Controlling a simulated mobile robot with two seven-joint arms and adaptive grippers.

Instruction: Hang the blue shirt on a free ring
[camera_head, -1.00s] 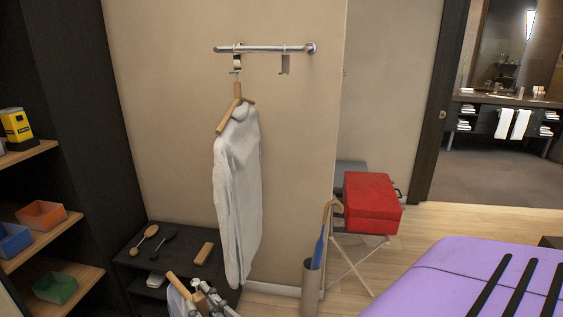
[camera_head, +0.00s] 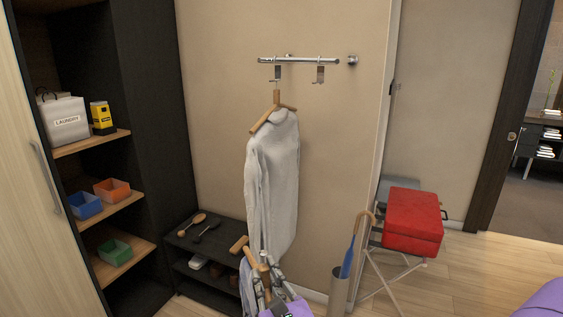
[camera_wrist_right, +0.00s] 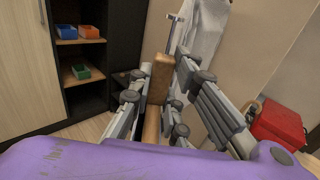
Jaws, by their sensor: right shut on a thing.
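My right gripper (camera_head: 264,272) shows at the bottom of the head view, shut on a wooden hanger (camera_head: 251,252). Pale blue cloth, likely the blue shirt (camera_head: 247,282), hangs beside it, mostly hidden by the gripper and the frame edge. In the right wrist view the fingers (camera_wrist_right: 160,95) close around the hanger's wooden bar (camera_wrist_right: 160,78). A metal rail (camera_head: 300,60) on the wall carries two ring hooks. The left hook (camera_head: 277,73) holds a wooden hanger with a white sweater (camera_head: 273,170). The right hook (camera_head: 320,75) is empty. My left gripper is not in view.
A dark low shelf (camera_head: 205,240) with brushes stands left below the sweater. An umbrella stand (camera_head: 340,290) and a red case (camera_head: 413,220) on a folding rack stand to the right. The wall under the empty hook is clear.

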